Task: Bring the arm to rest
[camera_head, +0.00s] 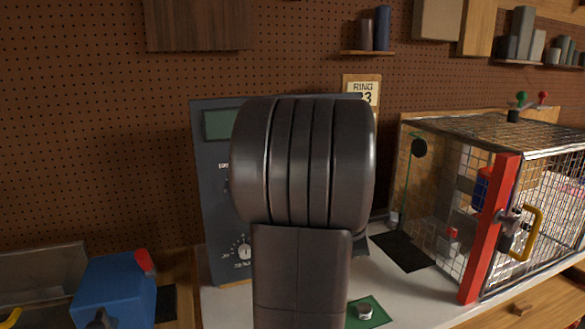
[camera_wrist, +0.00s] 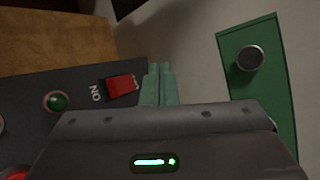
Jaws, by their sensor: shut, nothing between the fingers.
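In the wrist view my gripper (camera_wrist: 160,72) shows as two green-grey fingers pressed together, with nothing between them. The fingertips are just right of a red rocker switch (camera_wrist: 122,87) on a dark panel marked ON. I cannot tell whether they touch the panel. In the head view my dark arm fills the middle and hides the gripper. Behind it stands a dark grey control box (camera_head: 212,170) with a display and a dial, partly covered by the arm.
A wire mesh cage (camera_head: 428,195) with a red post and yellow handle stands at right. A green mat (camera_head: 380,316) with a metal knob lies on the white bench (camera_head: 425,290). A blue box (camera_head: 115,290) is at lower left. A pegboard wall (camera_head: 100,120) closes the back.

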